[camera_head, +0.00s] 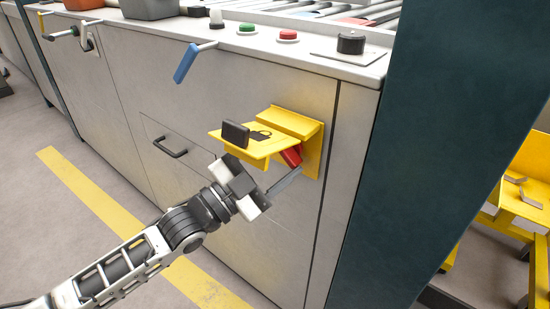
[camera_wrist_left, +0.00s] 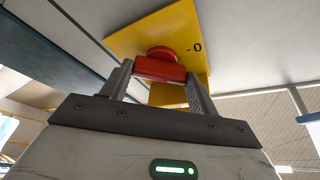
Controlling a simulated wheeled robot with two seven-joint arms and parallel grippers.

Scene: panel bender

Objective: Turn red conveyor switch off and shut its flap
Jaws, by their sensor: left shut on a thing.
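The red conveyor switch (camera_head: 291,157) sits on a yellow plate (camera_head: 313,150) on the grey machine front. Its yellow flap (camera_head: 258,143) is raised and sticks out over the switch, with a black block handle (camera_head: 236,133) on it. My left gripper (camera_head: 284,177) reaches in below the flap and is shut on the switch. In the left wrist view both fingers (camera_wrist_left: 160,82) flank the red switch bar (camera_wrist_left: 160,68), which lies across between them. A "0" mark shows on the plate (camera_wrist_left: 180,35) to the right of the switch. My right gripper is out of view.
A blue-handled lever (camera_head: 186,62) juts from the panel at upper left. Green (camera_head: 247,28) and red (camera_head: 288,35) buttons and a black knob (camera_head: 351,42) sit on the top ledge. A dark post (camera_head: 440,150) stands to the right. A drawer handle (camera_head: 170,148) is left of the gripper.

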